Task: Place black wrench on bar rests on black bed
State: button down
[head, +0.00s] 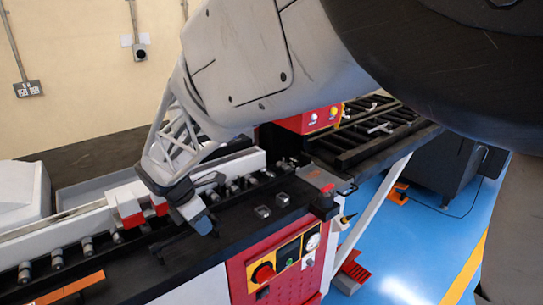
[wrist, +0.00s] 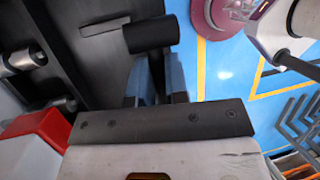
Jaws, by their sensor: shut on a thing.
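My gripper (head: 196,217), with blue fingers, is low over the black bed (head: 235,250) of the machine. In the wrist view my gripper (wrist: 158,82) is shut on a dark piece with a thick rounded end (wrist: 152,35), which I take to be the black wrench. Its rounded end shows beyond the fingertips; the part between the fingers is mostly hidden. In the head view a dark shape under the fingers blends into the bed, so I cannot tell whether it touches. Small metal blocks (head: 262,212) sit on the bed right of the gripper; I cannot tell whether these are the bar rests.
Several metal rollers (head: 56,258) line the bed's back side. A red and white block (head: 128,206) stands just left of my gripper. A black slatted table (head: 370,130) extends behind right.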

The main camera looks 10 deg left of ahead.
jog(key=shift+w+a+f, duration=0.1)
jog(key=shift+w+a, duration=0.65)
jog(key=shift+w, duration=0.2)
jog(key=shift+w+a+f, duration=0.1)
jog(key=shift+w+a, duration=0.6)
jog(key=shift+w, duration=0.2)
jog(key=shift+f, duration=1.75)
jog(key=shift+f, duration=0.1)
jog(key=c, duration=1.1)
grip_release()
jog(key=v, duration=1.2)
